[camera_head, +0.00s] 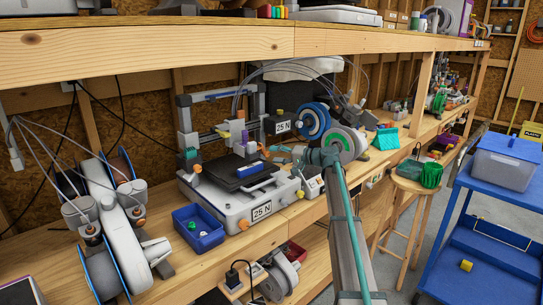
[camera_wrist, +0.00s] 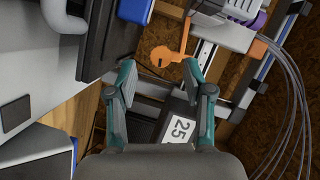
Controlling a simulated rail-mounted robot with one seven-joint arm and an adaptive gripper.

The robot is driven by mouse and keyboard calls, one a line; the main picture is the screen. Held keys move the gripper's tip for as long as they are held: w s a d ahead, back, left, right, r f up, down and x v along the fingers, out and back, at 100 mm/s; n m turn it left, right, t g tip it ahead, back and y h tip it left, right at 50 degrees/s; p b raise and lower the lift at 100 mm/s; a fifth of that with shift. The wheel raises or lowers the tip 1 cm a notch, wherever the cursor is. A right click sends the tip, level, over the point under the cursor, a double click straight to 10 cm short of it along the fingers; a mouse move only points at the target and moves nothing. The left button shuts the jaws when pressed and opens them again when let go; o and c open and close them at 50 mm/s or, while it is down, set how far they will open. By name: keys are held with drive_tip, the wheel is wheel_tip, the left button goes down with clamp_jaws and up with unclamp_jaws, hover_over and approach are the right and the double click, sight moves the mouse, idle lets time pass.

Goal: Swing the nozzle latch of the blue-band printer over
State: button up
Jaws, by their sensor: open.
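The printer (camera_head: 232,210) with a blue strip (camera_head: 222,95) along its top beam stands on the bench, with a "25 N" label on its front. In the wrist view, an orange latch with a rounded end (camera_wrist: 166,56) lies just beyond my fingertips, nearer the right finger. My gripper (camera_wrist: 158,70) is open, with nothing between its teal fingers.
A dark box marked "25" (camera_wrist: 180,130) is close beside my right finger in the wrist view. A blue bin (camera_head: 198,228) stands in front of the printer. Filament spools (camera_head: 345,143) stand to its right. A blue cart (camera_head: 490,220) and a stool (camera_head: 405,185) stand farther right.

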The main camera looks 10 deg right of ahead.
drive_tip(key=v, duration=0.9)
